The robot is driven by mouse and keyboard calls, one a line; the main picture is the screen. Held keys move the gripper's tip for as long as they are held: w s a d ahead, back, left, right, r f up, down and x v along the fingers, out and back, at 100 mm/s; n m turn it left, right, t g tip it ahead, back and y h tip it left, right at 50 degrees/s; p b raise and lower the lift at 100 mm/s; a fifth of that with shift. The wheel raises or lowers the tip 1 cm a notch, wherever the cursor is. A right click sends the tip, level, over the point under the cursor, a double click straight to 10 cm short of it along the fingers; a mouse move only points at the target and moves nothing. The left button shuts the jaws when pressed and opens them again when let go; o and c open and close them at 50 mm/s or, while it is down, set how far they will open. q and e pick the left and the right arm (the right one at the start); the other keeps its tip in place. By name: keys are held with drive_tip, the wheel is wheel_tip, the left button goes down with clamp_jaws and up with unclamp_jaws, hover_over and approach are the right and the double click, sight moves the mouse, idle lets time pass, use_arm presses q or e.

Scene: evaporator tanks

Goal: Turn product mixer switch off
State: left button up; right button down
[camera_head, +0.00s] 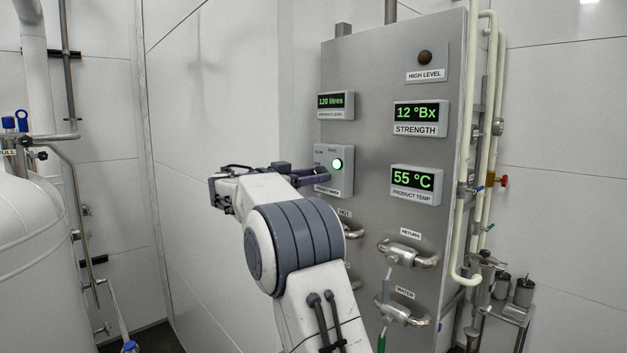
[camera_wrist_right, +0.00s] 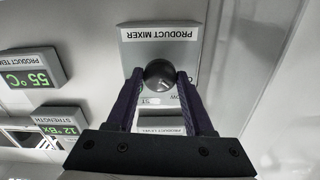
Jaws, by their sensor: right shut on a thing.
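In the right wrist view the box, labelled PRODUCT MIXER (camera_wrist_right: 160,33), appears upside down. Its round black knob (camera_wrist_right: 160,75) with a small pale mark sits between the two fingers of my right gripper, shut on it. The knob's exact setting cannot be told, as the fingers cover part of the scale. My left gripper is not in view.
The steel panel (camera_head: 375,125) carries displays for level, strength (camera_head: 420,117) and product temp (camera_head: 416,183). Below are valve handles for return (camera_head: 408,254) and water (camera_head: 402,312). Pipes (camera_head: 483,130) run along the right edge. A white tank (camera_head: 38,250) stands at left.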

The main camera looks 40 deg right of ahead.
drive_tip(key=shift+n+b, duration=1.85)
drive_tip(key=shift+n, duration=2.05)
drive_tip(key=shift+c, duration=1.5)
unclamp_jaws()
drive_tip(key=shift+a, duration=0.15)
